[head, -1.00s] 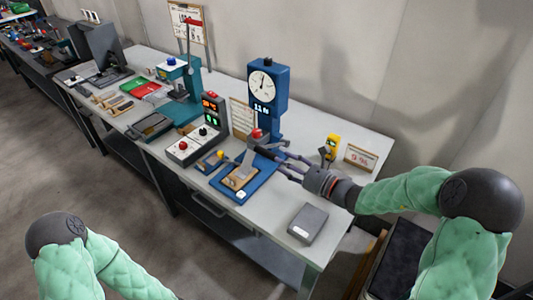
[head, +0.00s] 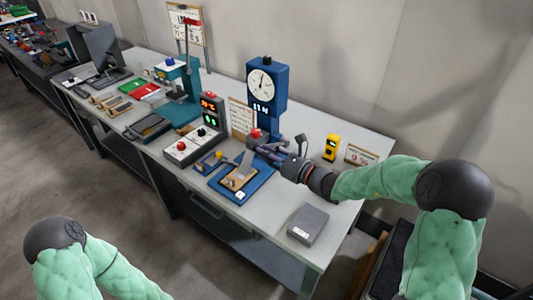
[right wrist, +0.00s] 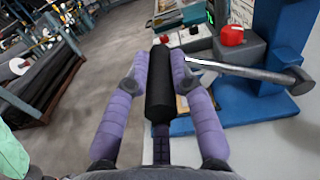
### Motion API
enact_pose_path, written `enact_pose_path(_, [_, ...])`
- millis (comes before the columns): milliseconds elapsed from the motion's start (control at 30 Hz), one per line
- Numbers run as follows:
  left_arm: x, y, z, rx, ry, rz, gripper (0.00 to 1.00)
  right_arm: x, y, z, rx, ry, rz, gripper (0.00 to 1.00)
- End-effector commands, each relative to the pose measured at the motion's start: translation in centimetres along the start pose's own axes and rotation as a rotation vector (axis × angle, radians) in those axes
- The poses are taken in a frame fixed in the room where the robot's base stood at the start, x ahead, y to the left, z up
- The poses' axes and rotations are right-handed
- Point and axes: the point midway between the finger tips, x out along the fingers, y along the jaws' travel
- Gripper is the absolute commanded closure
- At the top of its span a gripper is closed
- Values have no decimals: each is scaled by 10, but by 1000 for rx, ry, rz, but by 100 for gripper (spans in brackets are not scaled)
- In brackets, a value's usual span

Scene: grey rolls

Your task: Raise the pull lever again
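The blue tester (head: 268,85) with a round dial stands at the back of the bench. My right gripper (head: 261,146) is at the front of its column, low above the blue base. In the right wrist view a black cylindrical grip (right wrist: 160,88) lies between the purple fingers (right wrist: 160,62), which appear to press on both sides. A metal rod (right wrist: 245,71) runs right from behind the right finger to a thick round end, and seems to be the pull lever's arm. In the head view my fingers mostly hide the lever. My left gripper is out of view.
A red button (right wrist: 232,35) on a grey box is close beside the lever. A wooden block and grey plate sit on the blue base (head: 262,178). A grey box (head: 307,223) lies at front right, a yellow device (head: 331,147) behind. A control box (head: 192,146) stands left.

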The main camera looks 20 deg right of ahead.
Motion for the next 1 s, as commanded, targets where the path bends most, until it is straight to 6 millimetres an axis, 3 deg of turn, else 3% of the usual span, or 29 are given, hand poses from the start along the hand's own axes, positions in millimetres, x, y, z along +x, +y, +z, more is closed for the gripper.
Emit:
enact_pose_path(467, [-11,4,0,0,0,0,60,0,-6,8,35,-1,0,100])
enact_pose_path(1000, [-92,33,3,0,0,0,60,0,-61,51,349,-3,-1,100])
